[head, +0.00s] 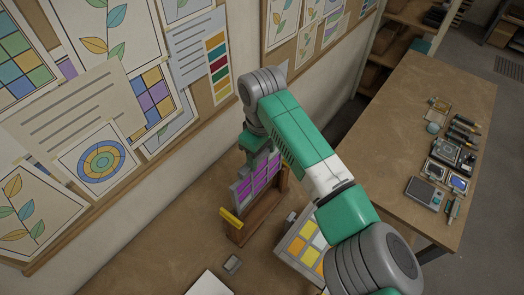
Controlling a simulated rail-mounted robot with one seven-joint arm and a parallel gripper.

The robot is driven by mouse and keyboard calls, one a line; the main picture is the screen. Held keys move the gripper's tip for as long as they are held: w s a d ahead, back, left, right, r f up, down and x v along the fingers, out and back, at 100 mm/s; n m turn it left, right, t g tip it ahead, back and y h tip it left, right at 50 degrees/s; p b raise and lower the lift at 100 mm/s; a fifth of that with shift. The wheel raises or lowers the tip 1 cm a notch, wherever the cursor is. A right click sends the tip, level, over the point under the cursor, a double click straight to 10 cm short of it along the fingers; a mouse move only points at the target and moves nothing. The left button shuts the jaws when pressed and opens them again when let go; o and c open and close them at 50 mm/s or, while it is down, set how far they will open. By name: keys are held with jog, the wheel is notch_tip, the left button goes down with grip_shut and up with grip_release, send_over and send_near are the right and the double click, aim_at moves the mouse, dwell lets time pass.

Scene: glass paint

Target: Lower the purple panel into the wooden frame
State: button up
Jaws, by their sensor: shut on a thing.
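The purple panel (257,178) is a grid of purple squares with grey borders. It stands nearly upright at the wooden frame (241,236), a brown upright holder on the table. The panel's lower edge overlaps the frame in this view; I cannot tell how deep it sits. My gripper (254,143) is above the panel's top edge, mostly hidden behind my arm, and shut on the panel. A yellow strip (231,218) sticks out at the frame's left side.
A tilted palette board (306,250) with yellow, orange and white squares stands right of the frame, partly behind my arm. A small grey block (232,264) and white paper (209,284) lie in front. A pinboard wall rises behind. A side table (430,105) holds several tools.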

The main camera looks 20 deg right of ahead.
notch_tip(320, 180, down, 16)
jog(key=b, duration=0.7)
jog(key=shift+r, duration=0.15)
jog(key=o, duration=1.1)
dwell(2.1)
jog(key=shift+r, duration=0.1)
notch_tip(320, 180, up, 7)
jog(key=p, duration=0.6)
jog(key=shift+p, duration=0.35)
